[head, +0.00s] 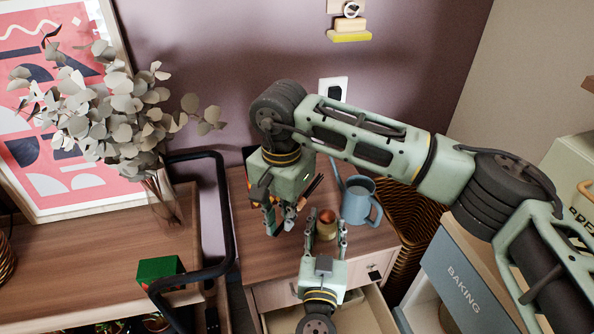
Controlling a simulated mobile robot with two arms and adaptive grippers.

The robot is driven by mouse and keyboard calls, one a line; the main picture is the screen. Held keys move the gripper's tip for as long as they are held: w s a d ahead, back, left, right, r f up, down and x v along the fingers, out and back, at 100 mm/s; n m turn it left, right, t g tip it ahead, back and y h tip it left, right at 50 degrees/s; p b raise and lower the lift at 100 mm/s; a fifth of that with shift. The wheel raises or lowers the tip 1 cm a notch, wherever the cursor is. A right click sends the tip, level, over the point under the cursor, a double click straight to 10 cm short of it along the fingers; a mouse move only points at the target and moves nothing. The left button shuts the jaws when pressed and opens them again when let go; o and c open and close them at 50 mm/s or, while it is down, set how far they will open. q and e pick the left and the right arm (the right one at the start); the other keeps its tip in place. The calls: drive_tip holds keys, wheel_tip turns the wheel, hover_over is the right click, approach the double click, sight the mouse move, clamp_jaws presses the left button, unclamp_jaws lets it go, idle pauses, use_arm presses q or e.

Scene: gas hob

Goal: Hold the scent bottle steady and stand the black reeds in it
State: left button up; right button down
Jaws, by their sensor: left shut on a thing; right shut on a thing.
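The scent bottle (327,231), small and amber with a reddish-brown top, stands upright on the wooden top of a small cabinet (375,238). My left gripper (326,226) reaches up from the bottom of the head view and is shut around the bottle, one finger on each side. My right gripper (281,222), on the arm from the right, points down to the left of the bottle. Thin black reeds (313,187) slant out beside its fingers, apart from the bottle. Their held part is hidden by the gripper.
An open drawer (365,312) is below the cabinet top. A wicker basket (405,215) is at right. A leafy vase (162,195) and green box (158,270) are on the left counter.

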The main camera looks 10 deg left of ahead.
use_arm(q)
drive_tip(key=shift+a, duration=0.1)
use_arm(e)
drive_tip(key=s+a+r+m+g+y, duration=0.1)
drive_tip(key=s+a+r+m+g, duration=0.1)
drive_tip(key=a, duration=0.3)
drive_tip(key=s+a+r+m+g+y, duration=0.1)
drive_tip(key=s+a+r+m+y, duration=0.1)
drive_tip(key=s+a, duration=0.15)
drive_tip(key=w+d+r+m+t+y, duration=0.1)
drive_tip(key=w+r+m+t+y, duration=0.25)
drive_tip(key=r+m+y, duration=0.6)
drive_tip(key=w+d+r+m+t, duration=0.35)
drive_tip(key=d+t, duration=0.25)
drive_tip(key=d, duration=0.3)
drive_tip(key=w+d+r+m+t, duration=0.2)
drive_tip(key=w+d+m+t, duration=0.1)
drive_tip(key=d+m+t, duration=0.4)
wheel_tip(320, 180, down, 12)
drive_tip(key=d+n, duration=0.1)
drive_tip(key=shift+w+d+f+n, duration=0.15)
drive_tip(key=shift+w+d+n, duration=0.15)
drive_tip(key=shift+d, duration=0.1)
